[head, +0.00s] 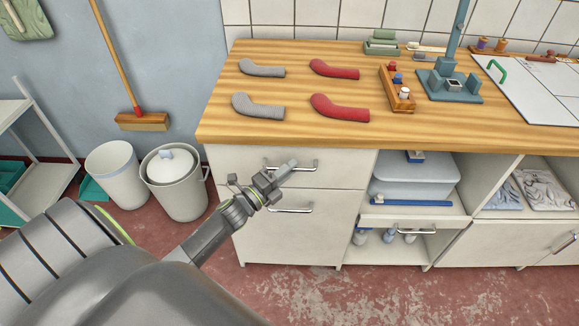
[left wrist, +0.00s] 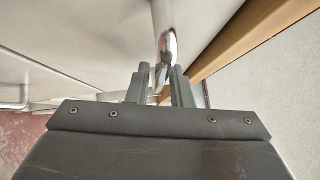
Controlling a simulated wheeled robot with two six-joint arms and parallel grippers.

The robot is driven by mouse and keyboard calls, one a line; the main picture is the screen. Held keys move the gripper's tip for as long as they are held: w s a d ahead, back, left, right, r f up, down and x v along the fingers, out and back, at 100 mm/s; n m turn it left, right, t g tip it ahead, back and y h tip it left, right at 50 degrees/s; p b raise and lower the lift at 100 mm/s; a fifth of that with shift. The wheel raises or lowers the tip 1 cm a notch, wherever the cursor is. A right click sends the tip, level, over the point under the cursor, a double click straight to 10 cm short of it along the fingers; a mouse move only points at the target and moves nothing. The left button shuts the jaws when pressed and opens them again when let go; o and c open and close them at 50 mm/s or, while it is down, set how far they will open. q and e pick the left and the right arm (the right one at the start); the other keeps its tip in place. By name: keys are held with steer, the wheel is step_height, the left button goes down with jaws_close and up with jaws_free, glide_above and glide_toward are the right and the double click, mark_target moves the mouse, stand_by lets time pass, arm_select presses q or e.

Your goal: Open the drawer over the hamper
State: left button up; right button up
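The drawer (head: 235,161) is the white top front of the left cabinet, just under the wooden worktop, and looks closed. Its metal bar handle (head: 306,166) also shows in the left wrist view (left wrist: 166,22). Below it is the taller hamper front (head: 285,235) with its own bar handle (head: 292,209). My left gripper (head: 284,172) is at the left part of the drawer handle. In the left wrist view its two fingers (left wrist: 161,77) stand apart, with the handle's end between or just beyond the tips; a gap shows beside it. My right gripper is not in view.
The worktop (head: 225,127) overhangs the drawer and carries grey and red sleeve-like pieces (head: 340,107). A white bin (head: 115,170) and a lidded bin (head: 175,185) stand left of the cabinet. Open shelves (head: 455,208) are to the right. The floor before the cabinet is clear.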

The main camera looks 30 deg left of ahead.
arm_select(q)
steer(key=shift+w+d, duration=0.1)
steer(key=shift+w, duration=0.15)
jaws_close()
steer(key=shift+s, duration=0.1)
